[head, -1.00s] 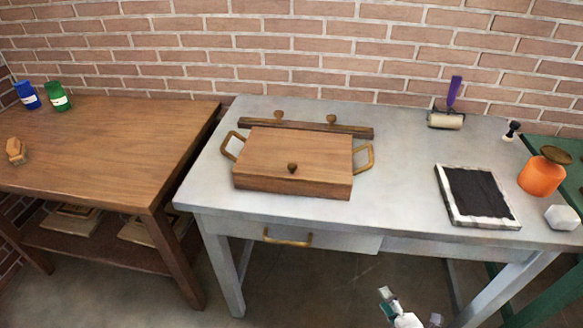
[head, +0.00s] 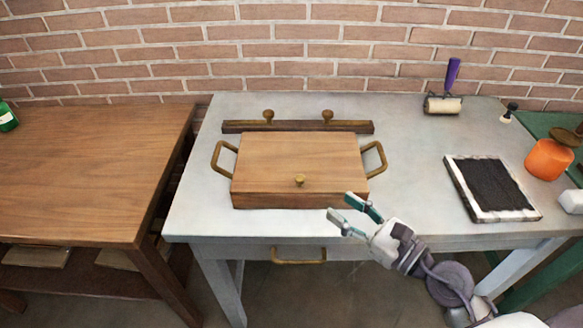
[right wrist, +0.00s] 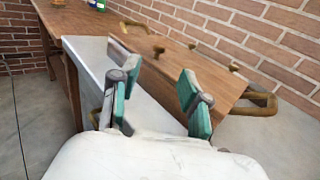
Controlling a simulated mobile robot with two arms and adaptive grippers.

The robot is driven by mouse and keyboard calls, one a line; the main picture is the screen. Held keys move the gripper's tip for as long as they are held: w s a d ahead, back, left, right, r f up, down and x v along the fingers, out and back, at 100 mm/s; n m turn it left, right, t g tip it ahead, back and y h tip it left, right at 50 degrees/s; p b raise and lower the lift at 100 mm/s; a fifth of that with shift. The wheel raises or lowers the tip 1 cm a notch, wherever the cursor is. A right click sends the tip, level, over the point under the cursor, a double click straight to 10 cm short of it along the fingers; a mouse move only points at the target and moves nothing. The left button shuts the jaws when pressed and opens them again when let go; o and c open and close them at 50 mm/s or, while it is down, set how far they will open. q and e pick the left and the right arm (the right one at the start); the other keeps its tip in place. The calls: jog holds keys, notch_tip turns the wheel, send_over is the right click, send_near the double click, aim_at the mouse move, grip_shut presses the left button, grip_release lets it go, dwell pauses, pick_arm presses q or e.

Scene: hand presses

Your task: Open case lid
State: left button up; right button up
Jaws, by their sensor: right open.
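The wooden case (head: 298,160) sits closed on the grey table, with a brass handle on each side. A small brass knob (head: 299,181) stands on its lid near the front edge. My right gripper (head: 341,207) is open and empty, just in front of the case's front right corner and apart from the knob. In the right wrist view the case (right wrist: 185,70) shows beyond the open fingers (right wrist: 155,90), with its lid knob (right wrist: 158,50) between and above them. My left gripper is not in view.
A dark wooden bar (head: 298,127) with two knobs lies behind the case. To the right are a framed black pad (head: 490,186), a roller (head: 443,104) and an orange jar (head: 549,158). A brown table (head: 85,170) stands at left. The grey table's right middle (head: 415,150) is clear.

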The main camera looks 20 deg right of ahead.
aim_at(303, 180)
jog(key=w, duration=0.1)
jog(key=a+p, duration=0.1)
jog(key=w+r, duration=0.1)
jog(key=shift+w+a, duration=0.25)
jog(key=shift+w, duration=0.1)
jog(key=shift+p+x, duration=0.55)
jog(key=shift+x, duration=0.6)
jog(key=x, duration=0.3)
jog(key=p+x, duration=0.1)
jog(key=x, duration=0.1)
jog(key=shift+w+a+f, duration=0.15)
jog(key=shift+w+f, duration=0.15)
jog(key=shift+f, duration=0.1)
jog(key=shift+w+a+f, duration=0.1)
jog(key=shift+w+a, duration=0.1)
jog(key=shift+w, duration=0.15)
jog(key=shift+w+a, duration=0.1)
jog(key=shift+w, duration=0.1)
jog(key=shift+c, duration=0.7)
grip_shut()
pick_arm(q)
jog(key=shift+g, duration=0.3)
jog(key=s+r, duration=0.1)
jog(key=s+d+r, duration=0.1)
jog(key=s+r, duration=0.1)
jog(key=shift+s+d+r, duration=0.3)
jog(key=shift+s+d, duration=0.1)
